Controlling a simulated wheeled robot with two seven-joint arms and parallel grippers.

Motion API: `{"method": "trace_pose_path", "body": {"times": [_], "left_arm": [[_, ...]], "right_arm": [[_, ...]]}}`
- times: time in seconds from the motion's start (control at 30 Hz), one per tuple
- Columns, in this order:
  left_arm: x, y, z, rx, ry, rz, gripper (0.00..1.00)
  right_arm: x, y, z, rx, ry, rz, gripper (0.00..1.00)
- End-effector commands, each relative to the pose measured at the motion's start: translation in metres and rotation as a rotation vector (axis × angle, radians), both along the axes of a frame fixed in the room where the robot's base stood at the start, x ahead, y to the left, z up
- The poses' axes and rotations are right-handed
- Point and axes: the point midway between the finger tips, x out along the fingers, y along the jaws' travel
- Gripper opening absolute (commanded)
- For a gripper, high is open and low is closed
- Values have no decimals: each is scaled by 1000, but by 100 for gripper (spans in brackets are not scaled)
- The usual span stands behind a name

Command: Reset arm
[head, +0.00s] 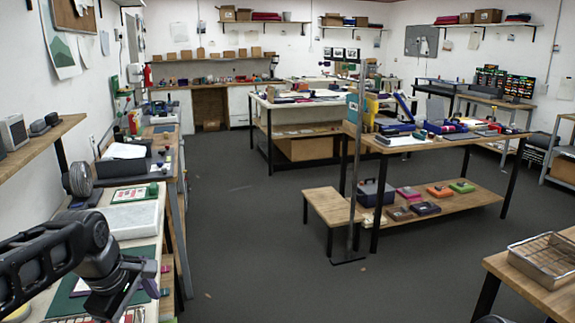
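My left arm comes in from the lower left, black and grey. Its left gripper (112,301) points down over the left workbench (139,230), above a dark green mat (72,303). Its fingertips are dark and small against the bench, so I cannot tell whether they are apart or hold anything. My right gripper is not in view. Only a small dark rounded piece shows at the bottom edge, right of the middle, and I cannot tell what it is.
A white tray (128,221) lies on the left bench near my arm. A wire basket (548,258) stands on a wooden table (535,290) at the lower right. A thin metal post (349,200) stands by the central table (450,143). The grey floor (255,255) between is mostly clear.

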Motion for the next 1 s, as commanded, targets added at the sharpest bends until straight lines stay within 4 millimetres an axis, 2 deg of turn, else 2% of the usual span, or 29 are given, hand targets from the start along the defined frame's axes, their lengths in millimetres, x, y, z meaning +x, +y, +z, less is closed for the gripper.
{"method": "trace_pose_path", "body": {"times": [0.17,0.27,0.33,0.4,0.47,0.5,0.57,0.6,0.67,0.7,0.8,0.9,1.0], "left_arm": [[39,-36,-44,42,-143,-319,99],[57,-69,-95,83,-228,-549,99],[60,-98,-145,116,-280,-722,99],[50,-125,-197,147,-320,-870,99],[33,-144,-240,169,-336,-975,99],[18,-156,-267,178,-338,-1034,99],[-11,-172,-304,182,-328,-1110,99],[-33,-181,-327,177,-313,-1150,99],[-69,-192,-356,155,-280,-1195,99],[-93,-199,-372,133,-251,-1213,99],[-147,-213,-400,56,-169,-1229,99],[-188,-222,-415,-13,-99,-1247,99],[-210,-228,-425,-53,-60,-1256,99]], "right_arm": [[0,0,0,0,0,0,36],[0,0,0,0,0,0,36],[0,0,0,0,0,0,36],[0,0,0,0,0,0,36],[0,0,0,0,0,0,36],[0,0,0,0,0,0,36],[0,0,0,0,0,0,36],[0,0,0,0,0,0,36],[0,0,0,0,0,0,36],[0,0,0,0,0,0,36],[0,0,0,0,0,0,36],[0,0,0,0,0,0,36],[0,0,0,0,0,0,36]]}}
